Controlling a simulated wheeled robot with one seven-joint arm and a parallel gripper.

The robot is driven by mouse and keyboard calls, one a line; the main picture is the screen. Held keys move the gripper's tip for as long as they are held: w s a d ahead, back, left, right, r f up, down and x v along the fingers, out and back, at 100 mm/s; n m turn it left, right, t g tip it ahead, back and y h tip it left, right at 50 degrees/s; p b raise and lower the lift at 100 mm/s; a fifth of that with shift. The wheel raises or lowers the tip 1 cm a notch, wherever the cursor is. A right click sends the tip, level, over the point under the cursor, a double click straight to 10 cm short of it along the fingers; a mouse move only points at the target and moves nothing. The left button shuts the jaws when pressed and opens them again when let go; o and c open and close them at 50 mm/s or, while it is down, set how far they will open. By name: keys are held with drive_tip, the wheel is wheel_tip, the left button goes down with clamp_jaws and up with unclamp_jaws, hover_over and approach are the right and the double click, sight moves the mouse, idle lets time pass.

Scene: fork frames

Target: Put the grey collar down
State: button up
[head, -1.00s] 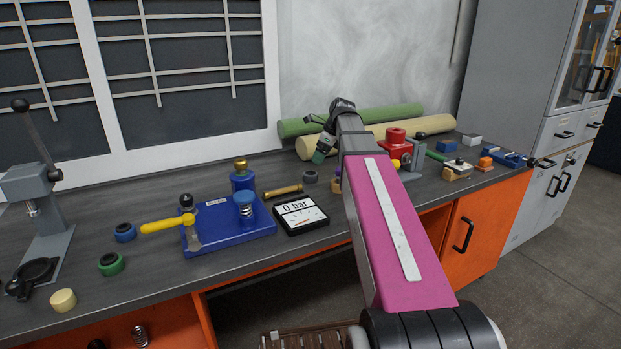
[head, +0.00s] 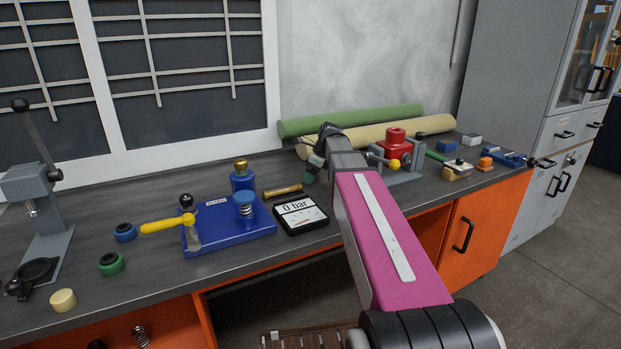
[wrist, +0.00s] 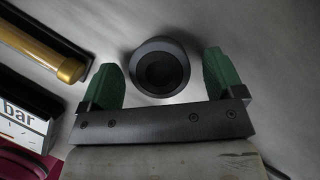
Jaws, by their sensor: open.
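The grey collar (wrist: 159,67), a dark ring with a round hole, shows in the wrist view with the grey bench top around it. It appears to rest on the bench. My gripper (wrist: 163,78) is open, with one green finger on each side of the collar and a visible gap to each. In the head view my gripper (head: 312,170) is low over the bench, right of the brass cylinder. The collar is hidden behind it there.
The brass cylinder (head: 282,191) and the "0 bar" gauge (head: 300,215) are close on the left. The blue valve base (head: 228,232) stands further left. Cream (head: 375,141) and green (head: 350,120) rolls lie behind.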

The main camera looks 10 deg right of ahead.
drive_tip(key=c, duration=1.3)
drive_tip(key=shift+r, duration=0.15)
drive_tip(key=shift+r, duration=0.45)
drive_tip(key=r, duration=0.3)
drive_tip(key=shift+s+a+r, duration=0.15)
drive_tip(key=shift+a+r, duration=0.1)
drive_tip(key=s+a+r, duration=0.2)
drive_tip(key=a, duration=0.1)
drive_tip(key=s+a+r, duration=0.2)
drive_tip(key=a, duration=0.1)
drive_tip(key=s+a+r, duration=0.2)
drive_tip(key=a, duration=0.1)
drive_tip(key=shift+a+r, duration=0.2)
